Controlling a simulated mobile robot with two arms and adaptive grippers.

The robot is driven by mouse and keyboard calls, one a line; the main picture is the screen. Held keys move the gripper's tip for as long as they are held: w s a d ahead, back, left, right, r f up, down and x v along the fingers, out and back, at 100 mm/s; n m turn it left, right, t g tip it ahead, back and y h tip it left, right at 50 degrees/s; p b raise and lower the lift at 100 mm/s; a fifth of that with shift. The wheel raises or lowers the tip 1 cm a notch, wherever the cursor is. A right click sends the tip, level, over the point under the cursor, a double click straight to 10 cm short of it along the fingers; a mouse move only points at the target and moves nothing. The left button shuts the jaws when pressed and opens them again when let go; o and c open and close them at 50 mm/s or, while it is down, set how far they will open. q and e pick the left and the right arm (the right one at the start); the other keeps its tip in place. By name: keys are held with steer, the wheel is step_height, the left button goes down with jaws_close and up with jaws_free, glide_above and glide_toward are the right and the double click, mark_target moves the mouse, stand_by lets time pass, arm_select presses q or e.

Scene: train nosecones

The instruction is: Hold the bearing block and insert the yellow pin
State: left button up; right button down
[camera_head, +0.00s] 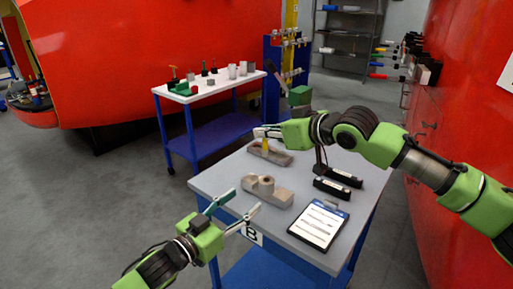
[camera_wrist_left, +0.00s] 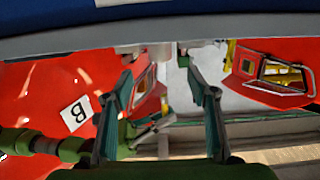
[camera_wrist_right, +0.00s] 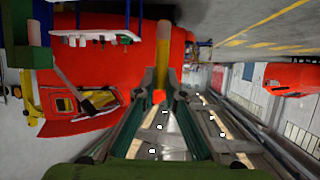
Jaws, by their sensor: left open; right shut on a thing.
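In the left wrist view, the open fingers (camera_wrist_left: 160,72) point at the table edge. My right gripper (camera_head: 263,132) is shut on the yellow pin (camera_head: 265,145), above a shallow grey tray (camera_head: 280,158) at the table's back. The pin also shows between the fingertips in the right wrist view (camera_wrist_right: 163,48). Whether its lower end touches the tray is unclear.
A clipboard (camera_head: 318,224) lies at the table's front right. Black items (camera_head: 333,187) lie behind it, next to a dark upright stand (camera_head: 320,159). A white-topped blue cart (camera_head: 213,85) stands behind at left. The table between tray and block is bare.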

mark_target(264, 184)
steer(key=shift+w+d+r, duration=0.25)
steer(key=shift+w, duration=0.05)
arm_select(q)
steer(key=x, duration=1.2)
arm_select(e)
steer(key=shift+w, duration=0.1)
arm_select(q)
steer(key=shift+c, duration=0.4)
jaws_close()
arm_select(e)
steer(key=shift+a+f, duration=0.2)
steer(key=shift+f, duration=0.75)
steer(key=shift+d+f+m, duration=0.2)
steer(key=shift+f+m, duration=0.1)
steer(key=shift+f, duration=0.25)
steer(key=shift+d+f, duration=0.1)
steer(key=shift+f, duration=4.8)
